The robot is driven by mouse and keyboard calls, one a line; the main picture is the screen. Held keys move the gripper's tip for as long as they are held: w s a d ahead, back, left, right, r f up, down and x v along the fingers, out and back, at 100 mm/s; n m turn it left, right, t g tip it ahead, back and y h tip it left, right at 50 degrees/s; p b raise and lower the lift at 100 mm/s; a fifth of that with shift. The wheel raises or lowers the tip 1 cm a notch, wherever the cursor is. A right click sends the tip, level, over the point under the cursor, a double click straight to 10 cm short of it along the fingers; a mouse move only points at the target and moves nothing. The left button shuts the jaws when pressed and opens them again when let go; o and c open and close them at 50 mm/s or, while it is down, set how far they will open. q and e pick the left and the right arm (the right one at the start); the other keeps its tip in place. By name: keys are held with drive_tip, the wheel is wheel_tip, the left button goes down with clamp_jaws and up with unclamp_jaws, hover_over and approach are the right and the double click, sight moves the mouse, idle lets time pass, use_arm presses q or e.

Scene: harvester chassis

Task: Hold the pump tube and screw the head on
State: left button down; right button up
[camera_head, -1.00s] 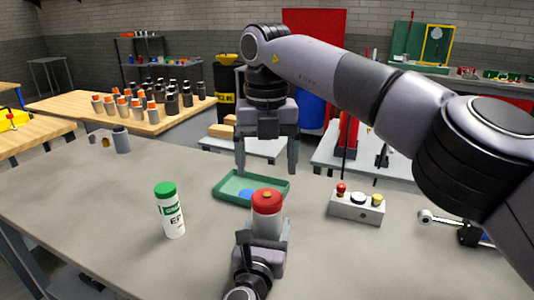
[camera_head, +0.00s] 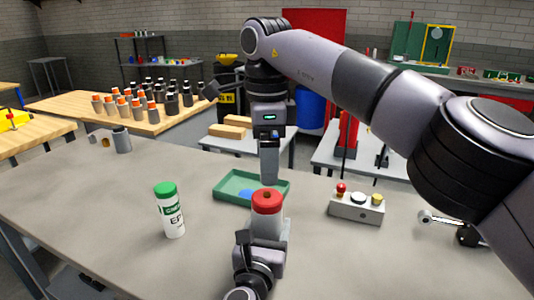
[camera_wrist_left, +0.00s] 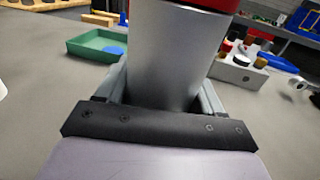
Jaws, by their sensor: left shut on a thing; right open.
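The pump tube (camera_head: 269,224) is a grey metal cylinder standing upright above the bench. My left gripper (camera_wrist_left: 165,95) is shut around it, one finger on each side in the left wrist view. The red head (camera_head: 267,203), with a small dark hole in its top, sits on the tube's upper end; its lower edge also shows in the left wrist view (camera_wrist_left: 215,4). How far it is threaded cannot be told. My right gripper (camera_head: 270,178) points down above and behind the head in the head view, apart from it. Its fingers are seen edge-on, overlapping; it is open and empty.
A green tray (camera_head: 226,189) with a blue item (camera_head: 247,194) lies just behind the tube. A white bottle with a green cap (camera_head: 171,212) stands left. A button box (camera_head: 357,208) stands right. The grey bench (camera_head: 100,220) is mostly clear on the left.

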sight(267, 194)
drive_tip(key=n, duration=0.4)
drive_tip(key=shift+r+n, duration=0.1)
drive_tip(key=shift+n, duration=0.2)
drive_tip(key=n, duration=0.3)
drive_tip(key=shift+f, duration=3.95)
